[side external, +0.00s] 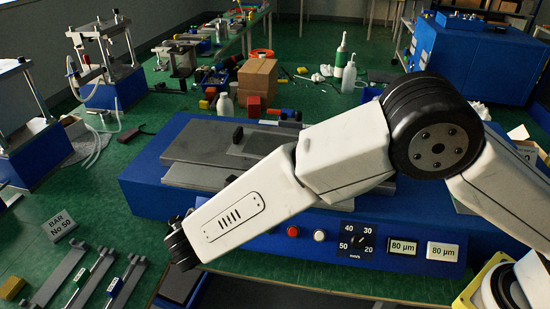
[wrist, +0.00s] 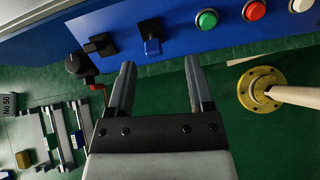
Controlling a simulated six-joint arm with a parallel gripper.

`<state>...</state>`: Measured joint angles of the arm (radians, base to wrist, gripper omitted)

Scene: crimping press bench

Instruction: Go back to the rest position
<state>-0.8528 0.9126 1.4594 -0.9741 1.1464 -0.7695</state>
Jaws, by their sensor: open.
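My gripper (wrist: 159,68) shows in the wrist view with two grey fingers spread apart and nothing between them. It hangs over the green bench, in front of the blue machine panel (wrist: 180,40). In the side external view my arm reaches leftward across the front of the blue machine (side external: 150,180), its end low near the machine's front left corner. The fingers are hidden there. The machine has a grey plate (side external: 205,142) on top. Its front panel carries a red button (side external: 293,231), a white button (side external: 319,235), a dial (side external: 357,242) and two "80 µm" displays.
Metal bars (side external: 92,278) with coloured labels lie at the front left, by a "BAR No 50" sign (side external: 61,225) and a yellow block (side external: 11,288). A yellow flange (wrist: 262,90) with a pale rod stands right of my fingers. Bottles and boxes stand behind the machine.

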